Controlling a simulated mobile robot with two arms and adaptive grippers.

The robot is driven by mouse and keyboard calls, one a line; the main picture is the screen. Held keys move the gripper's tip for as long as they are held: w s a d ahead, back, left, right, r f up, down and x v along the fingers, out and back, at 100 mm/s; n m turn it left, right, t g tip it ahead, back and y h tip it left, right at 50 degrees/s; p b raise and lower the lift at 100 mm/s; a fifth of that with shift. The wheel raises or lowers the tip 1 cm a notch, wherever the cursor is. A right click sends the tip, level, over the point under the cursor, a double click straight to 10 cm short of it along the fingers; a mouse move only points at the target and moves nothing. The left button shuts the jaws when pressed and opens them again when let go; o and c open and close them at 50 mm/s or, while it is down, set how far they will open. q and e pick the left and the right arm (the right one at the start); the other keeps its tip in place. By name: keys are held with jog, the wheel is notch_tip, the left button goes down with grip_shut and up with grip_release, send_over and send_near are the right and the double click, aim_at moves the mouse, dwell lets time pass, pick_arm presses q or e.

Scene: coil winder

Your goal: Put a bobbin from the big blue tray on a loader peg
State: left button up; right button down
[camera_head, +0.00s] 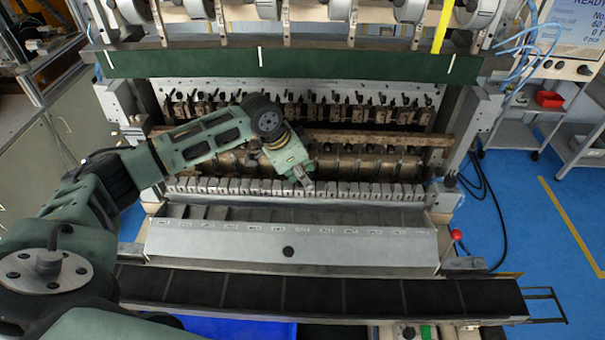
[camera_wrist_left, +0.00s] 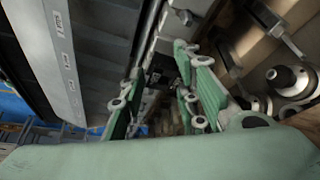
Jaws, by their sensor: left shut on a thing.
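My left gripper (camera_head: 303,179) reaches over the middle of the winder, pointing down at the row of grey blocks (camera_head: 240,187) behind the sloped metal cover. Its green fingers also show in the left wrist view (camera_wrist_left: 160,95). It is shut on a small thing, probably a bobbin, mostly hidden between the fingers. Which part is a loader peg, and whether the held thing touches one, I cannot tell. The big blue tray (camera_head: 235,328) shows only as a strip at the bottom of the head view; its contents are out of sight. My right gripper is not in view.
The sloped metal cover (camera_head: 350,245) and a dark ledge (camera_head: 370,296) lie in front of the block row. Behind are a row of winding spindles (camera_head: 330,110) and a green beam (camera_head: 300,65) above. A red-knobbed lever (camera_head: 457,235) stands at the right.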

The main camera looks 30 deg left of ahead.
pick_arm(q)
jog(key=shift+f, duration=0.5)
jog(key=o, duration=0.8)
jog(key=v, duration=1.2)
